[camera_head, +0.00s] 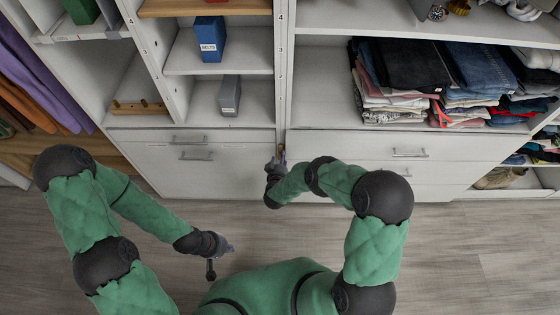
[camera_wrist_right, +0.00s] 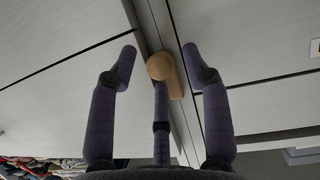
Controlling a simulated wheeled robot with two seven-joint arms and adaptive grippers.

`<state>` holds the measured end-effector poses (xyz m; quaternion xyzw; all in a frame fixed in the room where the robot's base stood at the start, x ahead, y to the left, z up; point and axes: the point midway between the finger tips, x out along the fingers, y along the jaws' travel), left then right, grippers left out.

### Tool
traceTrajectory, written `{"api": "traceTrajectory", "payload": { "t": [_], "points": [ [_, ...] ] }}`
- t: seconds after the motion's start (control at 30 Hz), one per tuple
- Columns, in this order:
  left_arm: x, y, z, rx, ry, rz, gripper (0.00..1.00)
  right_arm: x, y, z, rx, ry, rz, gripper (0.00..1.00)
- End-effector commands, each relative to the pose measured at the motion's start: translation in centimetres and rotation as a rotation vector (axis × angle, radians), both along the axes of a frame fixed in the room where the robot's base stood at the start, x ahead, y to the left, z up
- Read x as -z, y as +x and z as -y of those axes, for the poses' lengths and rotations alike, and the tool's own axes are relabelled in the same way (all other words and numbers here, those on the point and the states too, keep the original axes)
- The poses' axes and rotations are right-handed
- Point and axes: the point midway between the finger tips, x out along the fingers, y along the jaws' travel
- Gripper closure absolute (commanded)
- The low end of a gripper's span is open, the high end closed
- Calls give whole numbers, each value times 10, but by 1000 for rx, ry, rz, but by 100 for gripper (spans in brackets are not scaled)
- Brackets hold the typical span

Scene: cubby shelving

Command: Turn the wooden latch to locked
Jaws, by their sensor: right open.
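The wooden latch (camera_wrist_right: 160,68) shows in the right wrist view as a rounded light-brown knob with a short bar behind it, on the upright strip between two white cabinet fronts. In the head view a small tan bit of the latch (camera_head: 281,151) shows just past my right gripper (camera_head: 276,163). My right gripper (camera_wrist_right: 165,75) is open, with fingers on both sides of the latch and one finger in the middle close below the knob; I cannot tell if it touches. My left gripper (camera_head: 222,258) hangs over the floor, away from the cabinet; its opening is too small to judge.
White drawers with metal handles (camera_head: 197,155) are left of the latch, and more drawers (camera_head: 410,153) are right of it. Shelves above hold a blue box (camera_head: 209,40), a grey box (camera_head: 229,95) and folded clothes (camera_head: 395,85). The wooden floor (camera_head: 440,250) at right is clear.

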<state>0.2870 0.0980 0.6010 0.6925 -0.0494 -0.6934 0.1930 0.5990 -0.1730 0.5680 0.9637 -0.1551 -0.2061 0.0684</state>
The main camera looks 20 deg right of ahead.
Motion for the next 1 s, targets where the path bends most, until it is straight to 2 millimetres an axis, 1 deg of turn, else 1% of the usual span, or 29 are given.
{"api": "traceTrajectory", "payload": {
  "t": [0.07,0.1,0.17,0.2,0.27,0.67,0.87,1.0],
  "points": [
    [0,0,0,0,0,0,100,0,0,0,0,0,0,51],
    [0,0,0,0,0,0,100,0,0,0,0,0,0,54],
    [0,0,0,0,0,0,100,0,0,0,0,0,0,71],
    [0,0,0,0,0,0,100,0,0,0,0,0,0,82],
    [0,0,0,0,0,0,100,0,0,0,0,0,0,99],
    [1,0,0,0,0,0,100,0,1,-2,-3,-21,-6,100],
    [6,0,0,0,0,0,100,1,1,-3,-4,-107,-29,100],
    [11,0,0,0,0,0,100,2,1,-5,-5,-207,-59,100]
  ]
}}
